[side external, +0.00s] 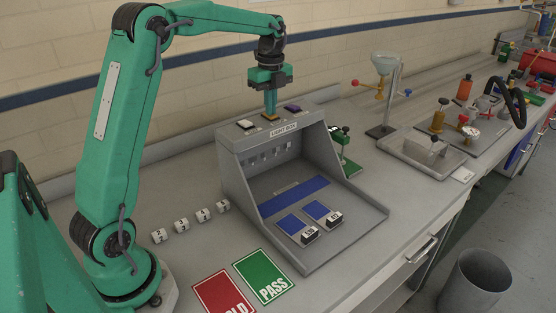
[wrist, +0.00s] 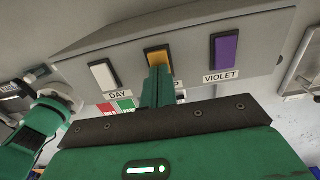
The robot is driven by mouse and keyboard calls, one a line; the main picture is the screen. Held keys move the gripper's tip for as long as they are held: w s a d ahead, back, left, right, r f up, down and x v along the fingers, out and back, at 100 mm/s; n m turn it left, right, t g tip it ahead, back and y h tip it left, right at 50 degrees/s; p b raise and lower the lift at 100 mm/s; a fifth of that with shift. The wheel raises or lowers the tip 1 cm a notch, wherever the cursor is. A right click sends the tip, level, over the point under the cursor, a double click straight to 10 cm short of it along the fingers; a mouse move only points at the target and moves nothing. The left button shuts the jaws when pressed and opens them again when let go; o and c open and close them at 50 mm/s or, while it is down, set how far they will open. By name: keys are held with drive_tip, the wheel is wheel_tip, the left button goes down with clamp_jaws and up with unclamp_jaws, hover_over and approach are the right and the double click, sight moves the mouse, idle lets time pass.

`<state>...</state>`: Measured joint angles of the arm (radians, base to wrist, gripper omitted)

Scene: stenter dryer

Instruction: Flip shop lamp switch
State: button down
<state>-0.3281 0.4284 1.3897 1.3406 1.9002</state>
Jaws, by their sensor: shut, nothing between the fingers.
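The grey light box (side external: 235,158) stands on the bench with three rocker switches on its top. The middle switch is orange (wrist: 157,50); my fingers hide most of its label, leaving only the end letter, possibly a P. A white switch (wrist: 103,75) labelled DAY is on its left, and a purple switch (wrist: 225,50) labelled VIOLET is on its right. My gripper (side external: 270,113) is shut and empty, pointing down over the orange switch. In the wrist view, my fingertips (wrist: 158,70) overlap its lower edge; whether they press it is unclear.
Inside the box are blue patches (side external: 294,195) and two small labelled blocks (side external: 334,218). Several white blocks (side external: 181,225) lie left of it. Red (side external: 222,292) and green (side external: 263,277) cards lie in front. A green-based device (side external: 342,150) stands close behind the box's right side.

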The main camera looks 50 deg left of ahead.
drive_tip(key=shift+r, duration=0.2)
idle(0.3)
wheel_tip(320, 180, up, 14)
drive_tip(key=shift+f, duration=0.15)
idle(0.7)
drive_tip(key=shift+w+d, duration=0.15)
drive_tip(key=shift+d, duration=0.3)
drive_tip(key=shift+f, duration=0.1)
idle(0.3)
drive_tip(key=shift+f, duration=6.9)
